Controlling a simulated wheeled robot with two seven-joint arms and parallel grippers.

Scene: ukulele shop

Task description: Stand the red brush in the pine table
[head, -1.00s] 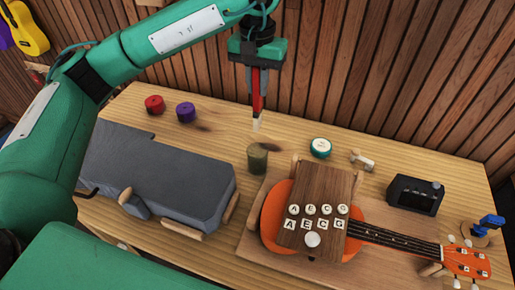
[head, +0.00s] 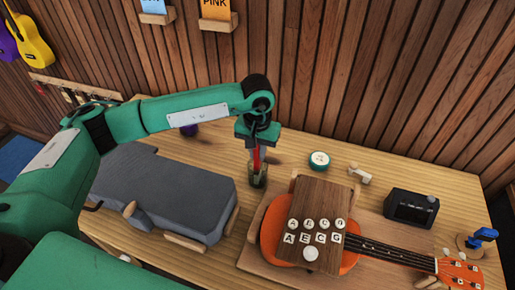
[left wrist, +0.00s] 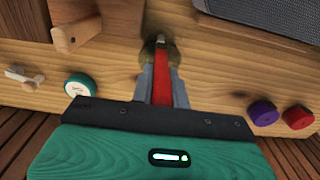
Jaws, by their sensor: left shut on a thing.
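The red brush (head: 257,157) is upright, bristle end down, in my left gripper (head: 257,150), which is shut on it. Its lower end meets the mouth of a greenish, see-through jar (head: 258,181); how deep it reaches inside I cannot tell. The jar stands on the pine table (head: 215,151). The left wrist view shows the red brush (left wrist: 162,82) between the fingers of my left gripper (left wrist: 160,80), with the jar (left wrist: 149,49) past its tip. My right gripper is not in view.
A grey case (head: 175,190) lies left of the jar. An orange ukulele (head: 270,238) under a wooden board (head: 318,205) lies to the right. A teal round tin (head: 319,160), a black device (head: 411,207) and a purple tin (left wrist: 263,112) are nearby.

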